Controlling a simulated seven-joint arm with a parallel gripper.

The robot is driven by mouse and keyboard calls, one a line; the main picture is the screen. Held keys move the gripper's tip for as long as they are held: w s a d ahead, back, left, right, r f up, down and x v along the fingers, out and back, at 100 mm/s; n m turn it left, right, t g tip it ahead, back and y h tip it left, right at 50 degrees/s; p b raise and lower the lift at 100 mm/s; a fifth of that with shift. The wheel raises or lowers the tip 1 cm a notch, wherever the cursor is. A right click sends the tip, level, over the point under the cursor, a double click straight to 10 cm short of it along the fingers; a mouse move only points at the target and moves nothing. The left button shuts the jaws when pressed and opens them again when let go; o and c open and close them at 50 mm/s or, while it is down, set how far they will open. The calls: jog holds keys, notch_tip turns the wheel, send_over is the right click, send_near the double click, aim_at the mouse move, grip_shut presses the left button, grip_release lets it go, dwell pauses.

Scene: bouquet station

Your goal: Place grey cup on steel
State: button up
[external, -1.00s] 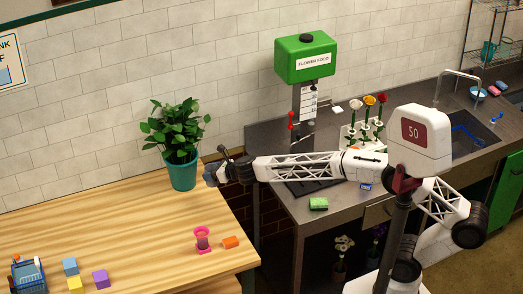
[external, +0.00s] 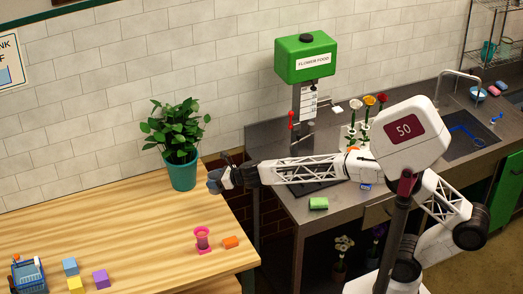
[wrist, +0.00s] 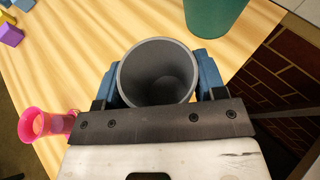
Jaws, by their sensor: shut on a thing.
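The grey cup (wrist: 157,72) is held between the blue fingers of my gripper (wrist: 158,88), with its open mouth facing the wrist camera. The cup looks empty inside. In the external view my gripper (external: 216,181) is over the right end of the wooden table, just right of the plant pot; the cup is small and hard to separate from the fingers there. The steel counter (external: 342,212) is to the right, beyond a gap from the wooden table. My arm stretches across the counter.
A teal plant pot (external: 182,174) stands beside my gripper.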

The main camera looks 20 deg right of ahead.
jog(key=s+d+f+n+g+y, duration=0.1)
jog(key=s+d+f+n+g, duration=0.1)
jog(key=s, duration=0.8)
jog(key=s+d+f+n+g+y, duration=0.2)
jog(key=s+d+n+g, duration=0.3)
jog(key=s, duration=0.6)
jog(key=shift+s+d+f+g, duration=0.3)
jog(key=shift+d+f+g, duration=0.2)
jog(key=shift+d+f, duration=0.15)
jog(key=shift+a, duration=0.15)
jog(key=w+a+f, duration=0.1)
jog(key=w+a, duration=0.8)
jog(key=a, duration=0.1)
jog(key=shift+w+a+f, duration=0.15)
jog(key=shift+w+a, duration=0.05)
jog(key=shift+a, duration=0.05)
jog(key=shift+w+a, duration=0.1)
jog(key=shift+w+a+f, duration=0.1)
jog(key=shift+w+a, duration=0.25)
jog(key=shift+a, duration=0.05)
jog(key=shift+w+a+f, duration=0.2)
jog(key=shift+f, duration=1.35)
jog(key=shift+f, duration=0.15)
